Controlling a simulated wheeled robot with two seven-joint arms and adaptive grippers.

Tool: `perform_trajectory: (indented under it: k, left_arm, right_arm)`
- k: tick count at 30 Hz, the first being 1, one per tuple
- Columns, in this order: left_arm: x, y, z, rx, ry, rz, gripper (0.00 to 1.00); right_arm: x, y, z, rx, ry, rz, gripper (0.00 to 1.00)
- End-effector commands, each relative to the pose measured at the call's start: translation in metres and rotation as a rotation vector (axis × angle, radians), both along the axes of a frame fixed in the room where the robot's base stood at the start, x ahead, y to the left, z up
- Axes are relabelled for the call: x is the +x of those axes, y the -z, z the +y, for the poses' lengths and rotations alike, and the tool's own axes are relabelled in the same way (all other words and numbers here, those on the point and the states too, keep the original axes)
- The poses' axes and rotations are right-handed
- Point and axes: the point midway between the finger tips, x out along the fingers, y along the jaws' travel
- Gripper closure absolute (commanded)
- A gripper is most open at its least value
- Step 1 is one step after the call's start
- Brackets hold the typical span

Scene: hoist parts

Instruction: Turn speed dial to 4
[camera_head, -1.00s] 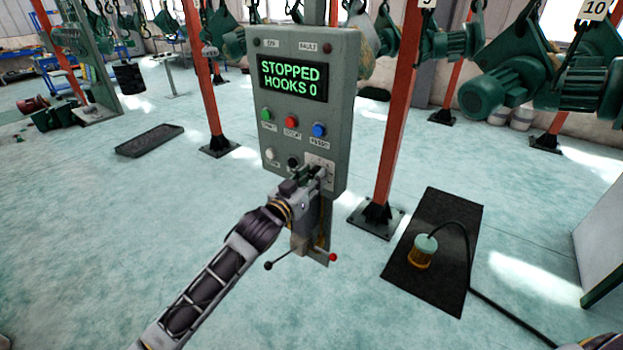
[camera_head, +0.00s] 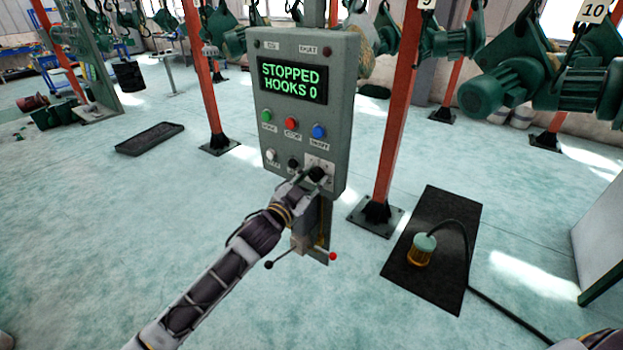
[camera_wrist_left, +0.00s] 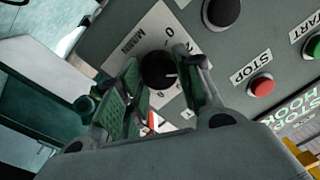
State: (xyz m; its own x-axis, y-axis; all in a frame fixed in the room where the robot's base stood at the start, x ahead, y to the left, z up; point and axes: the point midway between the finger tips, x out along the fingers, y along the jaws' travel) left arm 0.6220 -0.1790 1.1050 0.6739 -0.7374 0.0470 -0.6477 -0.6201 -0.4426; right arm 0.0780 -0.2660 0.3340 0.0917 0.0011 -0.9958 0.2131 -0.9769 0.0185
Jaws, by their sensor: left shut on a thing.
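The grey control box (camera_head: 344,110) stands on a post in the middle of the head view. A black dial (camera_head: 317,173) sits on a pale marked plate (camera_head: 320,160) at its lower right. In the left wrist view the dial (camera_wrist_left: 158,70) has a short white pointer line, and its plate (camera_wrist_left: 130,45) shows a 0 and lettering that seems to read MAIN. My left gripper (camera_head: 307,181) is shut on the dial, one finger on each side. The fingers hide part of the plate, so I cannot tell the setting.
The display (camera_head: 292,80) reads STOPPED, HOOKS 0. Another black knob (camera_head: 293,163) and a white button (camera_head: 271,155) are left of the dial. Green, red (camera_head: 291,123) and blue buttons sit above. Two small levers (camera_head: 333,257) stick out below the box. An orange post (camera_head: 394,110) stands to the right.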

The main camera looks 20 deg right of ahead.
Motion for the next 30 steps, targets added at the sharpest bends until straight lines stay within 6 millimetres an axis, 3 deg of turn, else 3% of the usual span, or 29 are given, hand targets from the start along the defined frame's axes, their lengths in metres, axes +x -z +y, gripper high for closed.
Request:
perform_trajectory:
  k: [9,23,24,28,30]
  left_arm:
    - [0.0,0.0,0.0,0.083,0.001,-0.107,0.89]
    - [0.0,0.0,-0.001,0.092,0.001,-0.119,0.89]
    - [0.0,0.0,0.0,0.092,0.001,-0.119,0.6]
    - [0.0,0.0,0.0,0.092,0.001,-0.119,0.44]
    - [0.0,0.0,0.0,0.092,0.001,-0.119,0.43]
  right_arm:
    - [-0.001,-0.003,0.007,0.008,0.0,0.002,1.0]
    - [0.0,-0.003,-0.006,-0.006,-0.001,0.0,1.0]
    - [0.0,-0.003,-0.007,-0.007,-0.001,-0.001,1.0]
    - [0.001,-0.003,-0.009,-0.009,-0.001,-0.001,1.0]
    - [0.001,-0.003,-0.008,-0.009,-0.001,-0.002,1.0]
